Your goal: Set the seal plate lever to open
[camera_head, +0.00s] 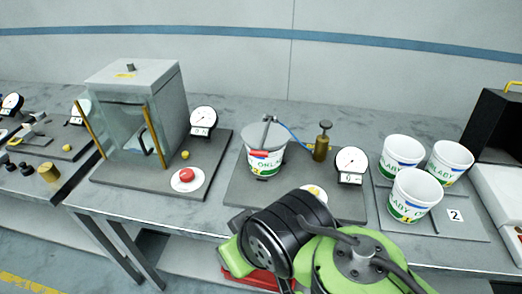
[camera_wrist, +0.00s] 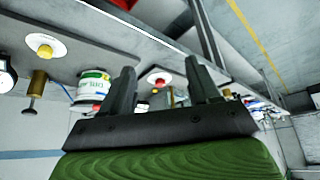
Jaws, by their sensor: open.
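A white labelled cup (camera_head: 264,160) stands on the middle station plate (camera_head: 237,190). A grey upright part (camera_head: 268,130) with a blue hose sits at its rim, and a red piece (camera_head: 258,153) shows at its front; I cannot tell whether either is the seal plate lever. The cup also shows in the wrist view (camera_wrist: 93,85), left of my gripper (camera_wrist: 163,72). My gripper is open and empty, its two fingers spread. In the head view my arm hides the fingers and part of the station front.
A brass pump (camera_head: 321,147) and a gauge (camera_head: 351,162) stand right of the cup, with a yellow button (camera_head: 314,192) in front. Three cups (camera_head: 411,195) stand farther right. A glass-sided chamber (camera_head: 140,105) and red button (camera_head: 186,175) are left.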

